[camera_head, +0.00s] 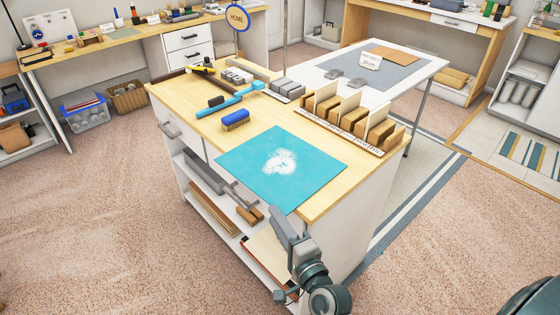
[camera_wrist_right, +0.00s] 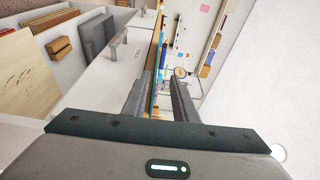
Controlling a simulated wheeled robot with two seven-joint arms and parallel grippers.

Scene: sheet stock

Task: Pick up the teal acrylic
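The teal acrylic sheet (camera_head: 310,158) lies flat on the wood-topped bench (camera_head: 185,105) in the head view, with a white powdery patch (camera_head: 280,161) in its middle. Its front edge reaches the bench's front edge and seems to overhang it slightly. My right gripper (camera_head: 279,214) is at the sheet's front corner. In the right wrist view its two fingers (camera_wrist_right: 159,82) are apart, with a thin teal and wood-coloured edge seen between them. I cannot tell if either finger touches the sheet. My left gripper is not in view.
A blue brush (camera_head: 235,121) and a blue-handled tool (camera_head: 232,100) lie behind the sheet. A rack of wooden blocks (camera_head: 352,122) stands to its right. Shelves below the bench top hold boards and blocks. A white table (camera_head: 412,72) stands behind; carpet is open in front.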

